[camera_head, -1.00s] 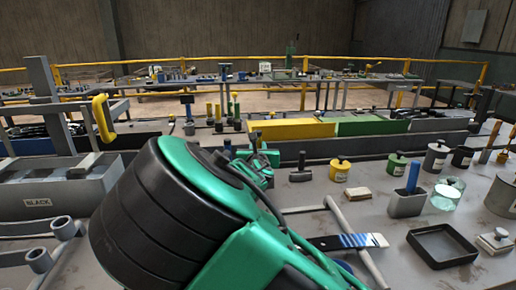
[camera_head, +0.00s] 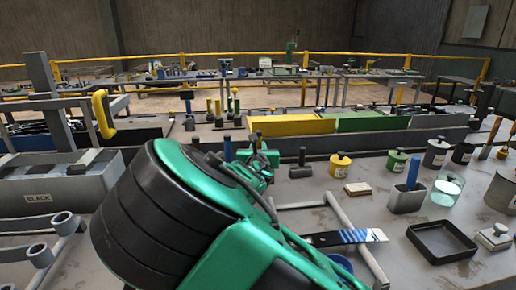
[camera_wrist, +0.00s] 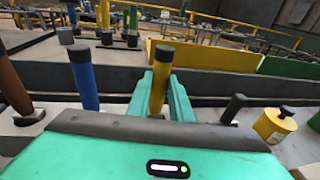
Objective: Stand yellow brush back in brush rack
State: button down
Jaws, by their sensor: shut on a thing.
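The yellow brush (camera_wrist: 160,85) shows in the wrist view as an upright yellow handle with a black top. My gripper (camera_wrist: 163,98) is shut on it, with a green finger on each side of the handle. Its lower end is hidden behind my gripper's body. In the head view my gripper (camera_head: 262,162) is small beyond the green and black arm, and the yellow brush cannot be made out clearly. A blue handle (camera_wrist: 85,80) with a black top stands left of it, and shows in the head view (camera_head: 227,150). I cannot tell the brush rack's outline.
A brown handle (camera_wrist: 14,88) stands at far left. A short black handle (camera_wrist: 233,107) and a yellow can (camera_wrist: 275,124) stand to the right. Yellow (camera_head: 290,126) and green bins lie behind. A black tray (camera_head: 442,243) and a grey cup (camera_head: 407,200) sit on the bench at right.

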jog(key=shift+f, duration=0.35)
jog(key=c, duration=1)
grip_release()
jog(key=shift+r, duration=3.45)
